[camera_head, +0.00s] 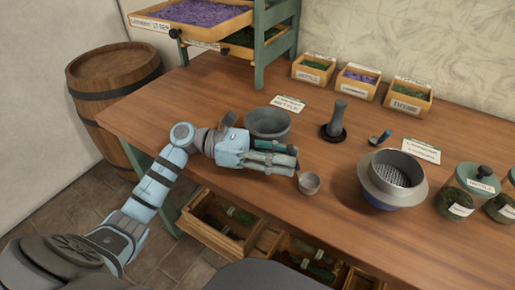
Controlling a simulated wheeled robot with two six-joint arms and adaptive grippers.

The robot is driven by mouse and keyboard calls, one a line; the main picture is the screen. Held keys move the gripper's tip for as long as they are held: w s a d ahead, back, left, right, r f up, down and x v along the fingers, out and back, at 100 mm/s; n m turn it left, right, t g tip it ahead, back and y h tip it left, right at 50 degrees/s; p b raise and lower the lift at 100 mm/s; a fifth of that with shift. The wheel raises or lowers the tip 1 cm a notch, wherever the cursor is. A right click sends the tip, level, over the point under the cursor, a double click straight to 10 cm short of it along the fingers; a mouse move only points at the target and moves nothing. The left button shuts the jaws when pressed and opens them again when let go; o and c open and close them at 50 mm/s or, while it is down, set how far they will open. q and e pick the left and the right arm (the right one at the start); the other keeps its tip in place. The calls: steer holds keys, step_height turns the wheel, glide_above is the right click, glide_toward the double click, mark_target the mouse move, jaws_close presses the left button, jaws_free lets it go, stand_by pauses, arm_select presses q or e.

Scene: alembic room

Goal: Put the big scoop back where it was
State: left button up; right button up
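The big scoop (309,184) shows as a small grey metal cup at the fingertips of my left gripper (295,162), above the front part of the table (300,235). The gripper's fingers look closed around its handle, which they mostly hide. The gripper points right, just in front of a grey bowl (268,124). My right gripper is out of view.
A metal sieve on a bowl (394,180) stands to the right, with lidded glass jars (478,182) beyond. Labelled herb boxes (358,83) line the back. A drawer rack (270,45) stands at back left. Open drawers (222,222) lie below the front edge.

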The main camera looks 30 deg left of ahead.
arm_select(q)
steer(key=v, duration=0.9)
steer(key=shift+a+f+b, duration=0.1)
steer(key=shift+a+b, duration=0.25)
steer(key=shift+s+a, duration=0.15)
steer(key=shift+a, duration=0.1)
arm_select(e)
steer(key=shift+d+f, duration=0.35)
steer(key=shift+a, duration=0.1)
